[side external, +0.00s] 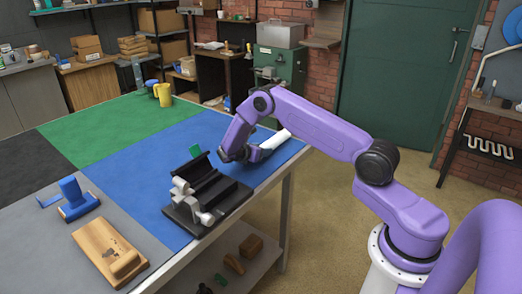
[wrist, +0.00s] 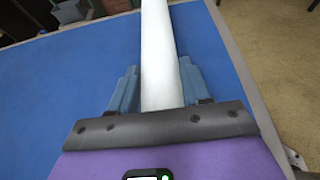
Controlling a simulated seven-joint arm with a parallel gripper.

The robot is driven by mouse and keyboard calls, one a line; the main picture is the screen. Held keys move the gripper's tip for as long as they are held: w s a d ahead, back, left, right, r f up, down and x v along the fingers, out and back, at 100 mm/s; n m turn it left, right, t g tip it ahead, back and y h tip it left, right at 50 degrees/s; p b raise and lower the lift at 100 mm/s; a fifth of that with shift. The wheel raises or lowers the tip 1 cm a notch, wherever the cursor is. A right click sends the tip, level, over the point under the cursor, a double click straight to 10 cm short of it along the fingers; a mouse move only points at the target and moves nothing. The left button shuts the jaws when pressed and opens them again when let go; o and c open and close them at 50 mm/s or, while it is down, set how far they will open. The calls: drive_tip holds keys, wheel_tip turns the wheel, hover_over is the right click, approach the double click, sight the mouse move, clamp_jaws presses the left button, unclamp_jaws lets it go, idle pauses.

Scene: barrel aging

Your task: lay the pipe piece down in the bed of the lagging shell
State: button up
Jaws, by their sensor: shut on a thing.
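The white pipe piece (side external: 277,140) is near the right edge of the table's blue area, beyond the shell. In the wrist view the pipe piece (wrist: 159,40) runs lengthwise away between the blue fingers. My gripper (side external: 261,153) is shut on it; the gripper's fingers (wrist: 157,80) flank it in the wrist view. I cannot tell whether the pipe touches the table. The black lagging shell (side external: 226,190) lies open in front and to the left of my gripper, with a raised flap and pale fittings at its near-left end. Its bed looks empty. The wrist view does not show the shell.
A small green piece (side external: 195,151) stands behind the shell. A wooden block (side external: 100,250) and a blue tool (side external: 75,200) lie at the front left. The blue mat (side external: 130,160) left of the shell is clear.

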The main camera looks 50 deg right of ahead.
drive_tip(key=shift+f, duration=0.1)
drive_tip(key=o, duration=1.2)
drive_tip(key=shift+c, duration=0.2)
drive_tip(key=v, duration=0.6)
drive_tip(key=shift+w, duration=0.35)
drive_tip(key=shift+v, duration=1.05)
drive_tip(key=s+a+r+m+t+y, duration=0.1)
drive_tip(key=s+a+r+m+y, duration=0.15)
drive_tip(key=s+a+r, duration=0.4)
drive_tip(key=s+a+r+m+y, duration=0.1)
drive_tip(key=s+a+r+y, duration=0.3)
drive_tip(key=s+a, duration=0.45)
drive_tip(key=s+a+r+m+y, duration=0.1)
drive_tip(key=s+a+r+y, duration=0.1)
drive_tip(key=s, duration=1.1)
drive_tip(key=s+a+r+m+y, duration=0.1)
drive_tip(key=s+a+y, duration=0.3)
drive_tip(key=s, duration=0.8)
drive_tip(key=shift+s+a+r+g+y, duration=0.15)
drive_tip(key=shift+s+r+g+y, duration=0.25)
drive_tip(key=shift+r+y, duration=0.3)
